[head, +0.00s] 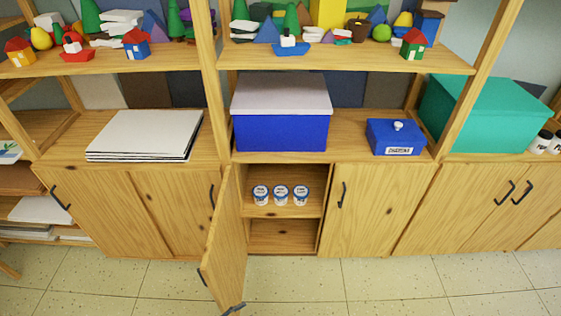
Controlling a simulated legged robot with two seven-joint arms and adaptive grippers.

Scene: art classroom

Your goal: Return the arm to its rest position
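Neither of my arms can be made out clearly in the head view. A small dark piece shows at the bottom edge, by the lower corner of the open cabinet door (228,245); I cannot tell whether it is part of a gripper. The door stands swung out toward me, with its black handle (203,277) on the left side. Inside the open cabinet, three small white and blue jars (281,196) stand in a row on the upper shelf (284,211). The lower compartment (283,237) looks empty.
On the counter are a stack of white boards (147,134), a blue box with a white lid (281,127), a small blue box (396,138) and a green box (486,113). Toys fill the shelf above. The tiled floor (370,285) in front is clear, apart from the projecting door.

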